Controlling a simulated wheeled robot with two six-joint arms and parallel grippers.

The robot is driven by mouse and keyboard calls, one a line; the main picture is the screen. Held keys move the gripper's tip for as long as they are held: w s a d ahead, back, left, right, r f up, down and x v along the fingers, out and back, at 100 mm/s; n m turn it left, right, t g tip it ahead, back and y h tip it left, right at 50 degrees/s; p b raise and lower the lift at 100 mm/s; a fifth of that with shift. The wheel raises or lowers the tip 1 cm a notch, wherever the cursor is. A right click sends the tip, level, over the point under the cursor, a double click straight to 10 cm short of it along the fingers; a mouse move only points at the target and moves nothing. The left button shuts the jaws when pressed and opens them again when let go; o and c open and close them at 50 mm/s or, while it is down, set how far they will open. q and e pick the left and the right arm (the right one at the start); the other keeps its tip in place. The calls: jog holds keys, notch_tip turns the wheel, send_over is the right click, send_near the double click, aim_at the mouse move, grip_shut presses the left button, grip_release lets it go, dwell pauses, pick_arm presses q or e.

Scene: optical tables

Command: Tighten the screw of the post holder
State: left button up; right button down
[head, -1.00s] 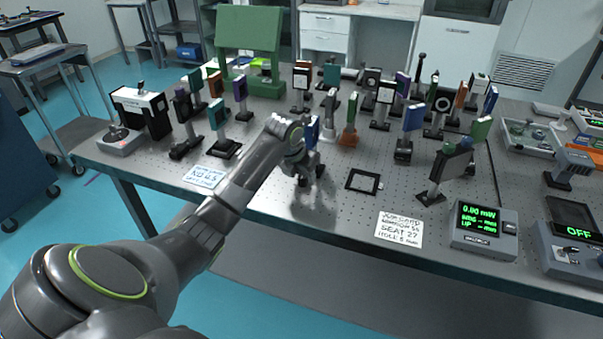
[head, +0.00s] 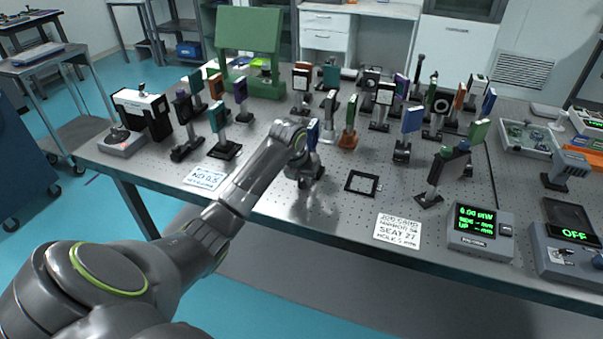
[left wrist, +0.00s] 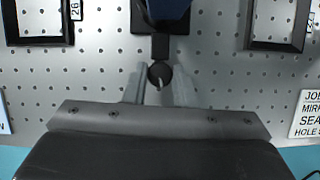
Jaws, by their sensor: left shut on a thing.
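My left gripper (left wrist: 160,92) is shut on the dark round screw knob (left wrist: 160,75) of a post holder, seen from above in the left wrist view. The knob sits between the two grey fingertips. The post holder (left wrist: 160,46) stands behind the knob on a dark base (left wrist: 141,18), under a blue mount (left wrist: 168,6). In the head view, the blue mount (head: 313,133) shows just behind my left gripper (head: 306,184); the arm and hand hide the knob and most of the holder. My right gripper is not in view.
An empty black frame (head: 362,182) lies right of the gripper, and another (left wrist: 38,40) lies left of the holder. Several optics on posts stand behind. A job card (head: 398,230) and a meter (head: 481,232) lie near the table's front edge.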

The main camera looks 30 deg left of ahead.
pick_arm(q)
jog(key=o, duration=1)
jog(key=p+v, duration=0.3)
jog(key=v, duration=1.4)
jog(key=shift+r+p, duration=0.25)
jog(key=shift+p, duration=0.15)
jog(key=shift+s, duration=0.1)
